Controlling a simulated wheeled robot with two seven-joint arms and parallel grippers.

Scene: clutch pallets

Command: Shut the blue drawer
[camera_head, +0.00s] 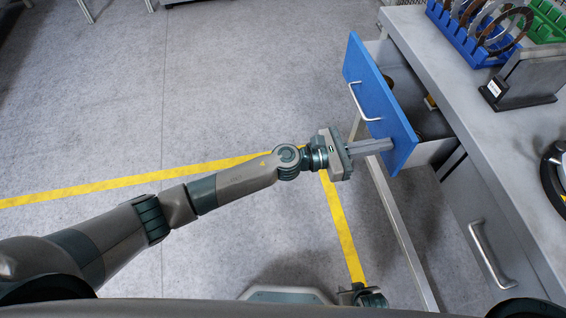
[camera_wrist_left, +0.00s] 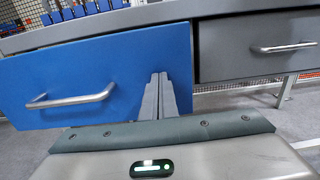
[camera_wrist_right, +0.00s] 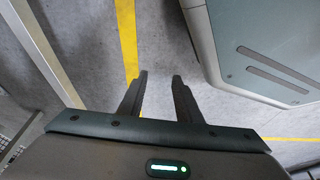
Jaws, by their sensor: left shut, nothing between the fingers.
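The blue drawer (camera_head: 380,108) sticks out of the workbench, open, with a silver bar handle (camera_head: 362,102) on its front. A few items lie partly hidden inside it. My left gripper (camera_head: 388,145) is shut and empty, its fingertips at the lower right part of the blue front, touching or very close to it. In the left wrist view, the shut fingers (camera_wrist_left: 160,78) lie over the blue front (camera_wrist_left: 100,75), right of its handle (camera_wrist_left: 70,98). My right gripper (camera_wrist_right: 160,76) is open and empty above the floor.
The grey workbench top (camera_head: 465,95) carries a blue rack (camera_head: 475,35) of rings and a grey metal holder (camera_head: 525,78). A closed grey drawer (camera_head: 480,220) with a handle sits beside the blue one. The floor to the left is clear, with yellow lines.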

